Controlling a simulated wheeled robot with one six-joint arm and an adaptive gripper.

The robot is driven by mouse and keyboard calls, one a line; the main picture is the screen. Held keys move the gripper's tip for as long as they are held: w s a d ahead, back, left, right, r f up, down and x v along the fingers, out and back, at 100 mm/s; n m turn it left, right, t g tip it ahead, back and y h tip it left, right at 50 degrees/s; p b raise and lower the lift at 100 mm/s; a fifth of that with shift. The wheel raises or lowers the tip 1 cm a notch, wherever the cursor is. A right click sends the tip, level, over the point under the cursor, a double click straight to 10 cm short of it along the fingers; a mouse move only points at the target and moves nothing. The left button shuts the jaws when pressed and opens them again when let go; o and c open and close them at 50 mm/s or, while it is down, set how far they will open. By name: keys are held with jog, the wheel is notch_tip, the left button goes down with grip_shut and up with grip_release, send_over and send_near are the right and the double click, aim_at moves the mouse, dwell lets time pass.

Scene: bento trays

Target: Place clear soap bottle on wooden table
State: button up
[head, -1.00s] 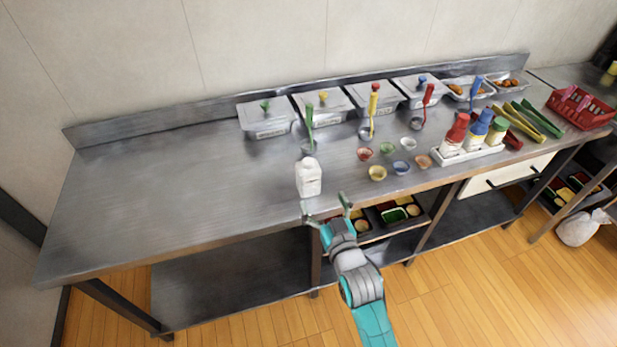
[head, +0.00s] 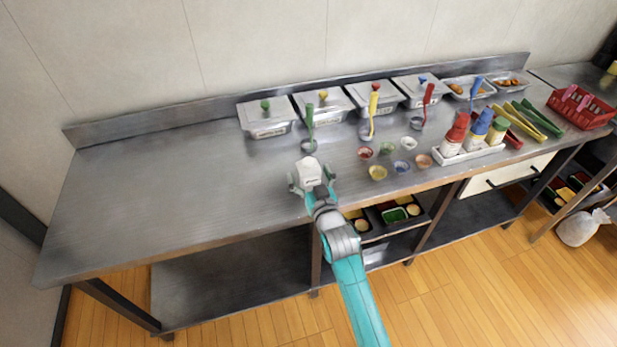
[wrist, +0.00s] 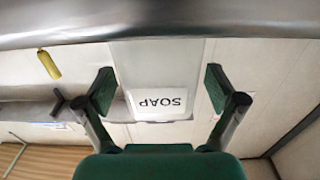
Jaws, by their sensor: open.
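The soap bottle (head: 310,171) is a pale, whitish container standing on the steel counter (head: 200,190). In the wrist view the bottle (wrist: 160,78) shows a label reading SOAP, upside down in that picture. My gripper (head: 314,186) is at the bottle, with one finger on each side of it. In the wrist view my gripper (wrist: 160,90) has its two green fingertips apart, with the bottle between them and a gap visible on both sides. The lower part of the bottle is hidden by my gripper in the head view. No wooden table is clearly seen.
Small bowls (head: 377,172) and a white caddy of sauce bottles (head: 470,152) stand to the right. Lidded steel containers (head: 267,118) line the back, with ladles before them. A red basket (head: 580,108) is far right. The counter's left half is clear.

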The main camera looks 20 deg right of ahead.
jog(key=shift+w, duration=0.25)
jog(key=c, duration=1.2)
